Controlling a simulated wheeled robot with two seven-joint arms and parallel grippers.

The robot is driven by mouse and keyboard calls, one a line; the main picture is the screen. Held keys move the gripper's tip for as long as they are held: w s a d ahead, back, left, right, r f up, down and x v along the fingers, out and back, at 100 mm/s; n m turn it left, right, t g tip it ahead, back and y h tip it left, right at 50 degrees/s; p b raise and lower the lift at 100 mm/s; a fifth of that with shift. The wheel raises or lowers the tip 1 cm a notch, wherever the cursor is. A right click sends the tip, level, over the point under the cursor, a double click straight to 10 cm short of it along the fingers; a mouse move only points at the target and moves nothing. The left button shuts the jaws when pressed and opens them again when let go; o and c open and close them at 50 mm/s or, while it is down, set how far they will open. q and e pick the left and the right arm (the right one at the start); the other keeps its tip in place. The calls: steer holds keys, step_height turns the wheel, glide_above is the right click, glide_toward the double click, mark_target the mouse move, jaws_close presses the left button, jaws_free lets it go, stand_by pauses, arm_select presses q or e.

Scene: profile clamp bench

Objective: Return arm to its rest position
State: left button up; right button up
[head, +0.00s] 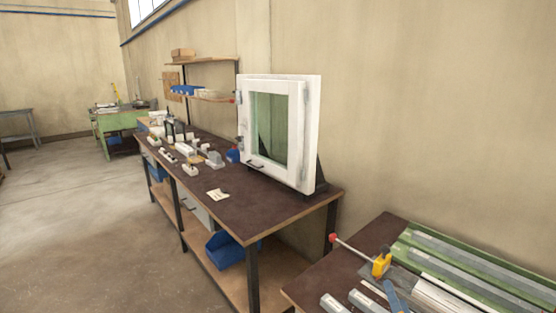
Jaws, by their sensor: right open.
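My right gripper (349,302) seems to show only at the bottom edge, as two grey finger-like blocks set apart with nothing seen between them. The rest of it and its arm are cut off by the frame. It appears over or near the front of the right-hand bench (318,284); its height above the top cannot be told. My left gripper and arm are not in view.
A yellow clamp (381,263) with a red-knobbed lever stands beside green-edged profiles (480,262). A blue handle (394,298) lies close by. Another bench (240,212) holds a white window frame (308,135) and small parts. Open floor (80,225) lies left.

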steer(key=f+m, duration=0.1)
steer(key=s+f+m+g, duration=0.2)
steer(key=f+m, duration=0.1)
steer(key=s+a+f+m+g+y, duration=0.1)
steer(key=s+a+f+m+g, duration=0.25)
steer(key=s+m, duration=0.35)
steer(key=s+a+f+m+g+y, duration=0.1)
steer(key=s+a+f+m+g, duration=0.3)
steer(key=s, duration=0.5)
steer(key=s+a+f+m+g+y, duration=0.1)
steer(key=s+a+f+m+g, duration=0.15)
steer(key=s+m, duration=0.5)
step_height(320, 180, down, 21)
steer(key=s+g+b, duration=0.2)
steer(key=b, duration=0.3)
arm_select(q)
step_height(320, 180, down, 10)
steer(key=b, duration=0.5)
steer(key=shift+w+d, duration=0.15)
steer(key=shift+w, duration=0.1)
arm_select(e)
steer(key=s+d+f+g, duration=0.1)
steer(key=s+d+f, duration=0.1)
steer(key=s+f, duration=1.1)
step_height(320, 180, down, 3)
steer(key=shift+d+f+n, duration=0.1)
steer(key=shift+d+n, duration=0.3)
steer(key=shift+n, duration=0.05)
